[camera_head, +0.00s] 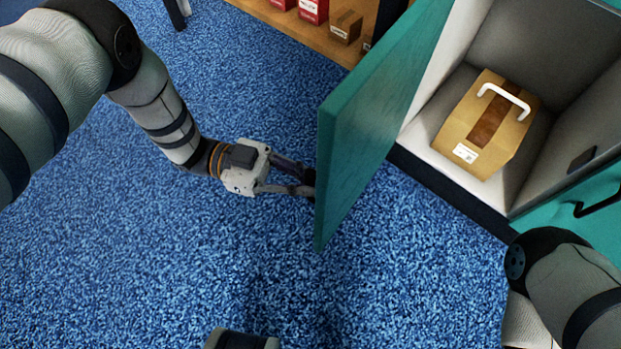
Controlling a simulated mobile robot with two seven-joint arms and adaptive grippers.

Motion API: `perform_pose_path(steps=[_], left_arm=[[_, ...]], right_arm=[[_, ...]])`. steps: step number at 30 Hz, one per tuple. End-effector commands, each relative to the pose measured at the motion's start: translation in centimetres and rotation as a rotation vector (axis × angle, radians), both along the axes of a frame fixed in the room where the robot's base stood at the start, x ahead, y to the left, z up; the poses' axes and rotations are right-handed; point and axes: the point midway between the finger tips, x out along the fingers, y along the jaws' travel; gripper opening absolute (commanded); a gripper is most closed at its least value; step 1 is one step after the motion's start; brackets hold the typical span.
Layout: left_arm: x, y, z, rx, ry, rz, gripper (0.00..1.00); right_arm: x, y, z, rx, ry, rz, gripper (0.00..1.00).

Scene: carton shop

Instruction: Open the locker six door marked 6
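A teal locker door (372,118) stands swung open, seen nearly edge-on, in the head view. No number shows on the side I can see. Behind it is an open grey compartment (545,45) with a cardboard box (462,127) inside; the box has a brown tape strip, a white handle and a label. My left gripper (308,184) is at the left face of the door, fingers pointing right. Its fingertips are partly hidden at the door, so I cannot tell whether they hold a handle. My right arm shows at the lower right; its gripper is out of view.
Another teal door with a black handle (598,203) is at the right, beside the open compartment. A wooden shelf (290,28) with red boxes (314,10) and small cartons (346,27) stands at the top. The blue carpet (150,260) is clear at left and front.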

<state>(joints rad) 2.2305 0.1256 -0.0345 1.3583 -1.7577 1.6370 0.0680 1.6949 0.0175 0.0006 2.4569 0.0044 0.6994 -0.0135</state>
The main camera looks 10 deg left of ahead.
Motion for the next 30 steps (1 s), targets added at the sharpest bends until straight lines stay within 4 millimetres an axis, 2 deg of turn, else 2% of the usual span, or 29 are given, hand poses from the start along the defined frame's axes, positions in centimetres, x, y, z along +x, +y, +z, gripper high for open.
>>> perform_pose_path(steps=[4, 6, 15, 17, 24, 30], left_arm=[[-0.5, 0.2, -0.3, 0.006, 0.012, -0.009, 0.00], [-0.5, 0.2, -0.3, 0.006, 0.012, -0.008, 0.17], [-0.2, 0.6, -0.2, 0.003, 0.006, -0.003, 0.17], [-0.1, 1.6, -0.2, 0.005, 0.006, -0.002, 0.17], [0.2, 8.1, -0.3, 0.007, 0.006, -0.003, 0.17], [0.5, 11.6, -0.2, 0.005, 0.008, -0.004, 0.17]], right_arm=[[0.0, 0.0, 0.0, 0.000, 0.000, 0.000, 0.00], [0.0, 0.0, 0.0, 0.000, 0.000, 0.000, 0.00], [0.0, 0.0, 0.0, 0.000, 0.001, 0.000, 0.00], [0.0, 0.0, 0.0, 0.000, 0.001, 0.000, 0.00], [0.0, 0.0, 0.0, 0.000, 0.001, 0.000, 0.00], [0.0, 0.0, 0.0, 0.000, 0.001, 0.000, 0.00]])
